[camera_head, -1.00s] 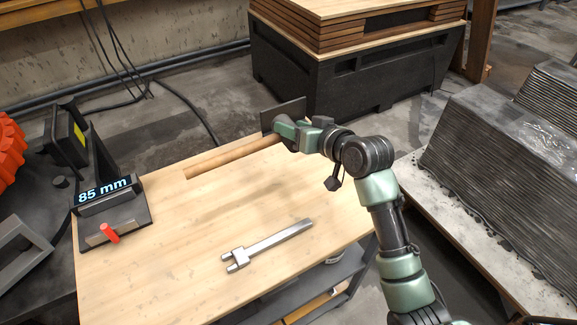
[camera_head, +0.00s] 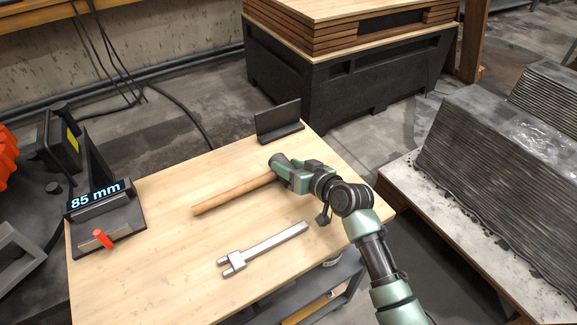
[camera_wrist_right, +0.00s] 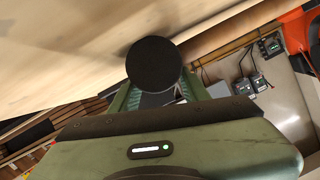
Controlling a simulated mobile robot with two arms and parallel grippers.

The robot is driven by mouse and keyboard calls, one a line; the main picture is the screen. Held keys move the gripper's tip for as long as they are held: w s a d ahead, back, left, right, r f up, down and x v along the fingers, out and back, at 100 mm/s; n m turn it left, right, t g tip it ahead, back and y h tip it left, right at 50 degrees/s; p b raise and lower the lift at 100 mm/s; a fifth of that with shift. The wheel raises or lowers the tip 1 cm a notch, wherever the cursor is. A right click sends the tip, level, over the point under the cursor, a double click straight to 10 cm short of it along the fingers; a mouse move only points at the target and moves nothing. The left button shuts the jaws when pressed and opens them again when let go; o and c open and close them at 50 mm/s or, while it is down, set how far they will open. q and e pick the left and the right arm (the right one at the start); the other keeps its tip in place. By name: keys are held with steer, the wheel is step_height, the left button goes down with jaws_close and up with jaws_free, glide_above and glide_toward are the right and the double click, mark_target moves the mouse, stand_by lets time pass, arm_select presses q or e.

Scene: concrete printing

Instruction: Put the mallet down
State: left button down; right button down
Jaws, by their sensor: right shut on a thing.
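The mallet has a long wooden handle (camera_head: 234,194) and a dark head, mostly hidden at my right gripper (camera_head: 284,171). My right gripper is shut on the mallet at its head end. The handle points left over the light wooden table (camera_head: 160,270), low and close to the top; I cannot tell whether it touches. In the right wrist view, the round black end of the mallet head (camera_wrist_right: 154,64) shows between the fingers, with the tabletop (camera_wrist_right: 70,45) close by. My left gripper is not in view.
A metal fork-ended tool (camera_head: 265,246) lies nearer on the table. A black upright bracket (camera_head: 279,121) stands at the far corner. A gauge reading 85 mm (camera_head: 98,194) with a red peg sits at the left. A grey layered block (camera_head: 500,160) is at the right.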

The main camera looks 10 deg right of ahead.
steer(key=shift+r, duration=0.1)
steer(key=c, duration=1.1)
jaws_free()
steer(key=o, duration=0.4)
steer(key=shift+s+d, duration=0.15)
steer(key=shift+s, duration=0.1)
steer(key=v, duration=1.1)
steer(key=shift+s+d+r, duration=0.1)
steer(key=shift+s, duration=0.1)
